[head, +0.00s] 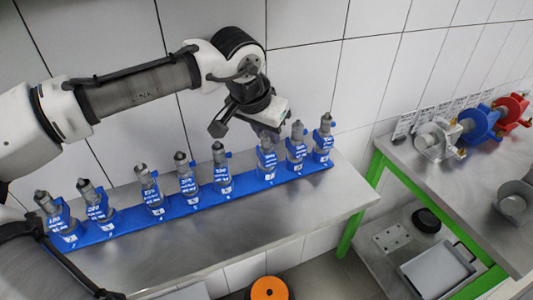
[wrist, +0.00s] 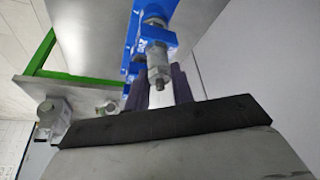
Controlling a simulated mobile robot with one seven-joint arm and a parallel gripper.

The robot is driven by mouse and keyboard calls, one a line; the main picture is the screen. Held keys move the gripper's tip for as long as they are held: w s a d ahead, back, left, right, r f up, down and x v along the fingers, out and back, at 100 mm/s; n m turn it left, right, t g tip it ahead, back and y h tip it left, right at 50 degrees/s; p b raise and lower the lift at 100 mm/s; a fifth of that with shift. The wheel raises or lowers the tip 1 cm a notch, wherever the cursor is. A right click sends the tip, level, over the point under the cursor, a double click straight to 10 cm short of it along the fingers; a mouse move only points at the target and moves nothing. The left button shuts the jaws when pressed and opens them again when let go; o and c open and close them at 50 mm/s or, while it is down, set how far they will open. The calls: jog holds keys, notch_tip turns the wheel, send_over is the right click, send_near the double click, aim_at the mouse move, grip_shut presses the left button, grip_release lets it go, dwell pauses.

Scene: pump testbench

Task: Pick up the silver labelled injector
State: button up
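Several grey injectors with blue bands and white writing stand upright in a row on a long blue rack (head: 130,225). The writing is too small to read, so I cannot tell for sure which one is labelled silver. My gripper (head: 268,134) is just above one injector (head: 267,160), third from the right end. In the wrist view, the grey tip of an injector (wrist: 158,72) lines up with the gap between the dark fingers of my gripper (wrist: 160,93). The fingers are apart, with a light gap between them. I see no grip on the injector.
Neighbouring injectors (head: 296,150) stand close on the right of my gripper, with another (head: 220,165) on its left. A green-framed table (head: 395,185) at the right carries grey, blue (head: 478,124) and red (head: 512,110) pumps. The steel bench front (head: 230,228) is clear.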

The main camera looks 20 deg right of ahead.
grip_shut()
jog(key=shift+r, duration=0.1)
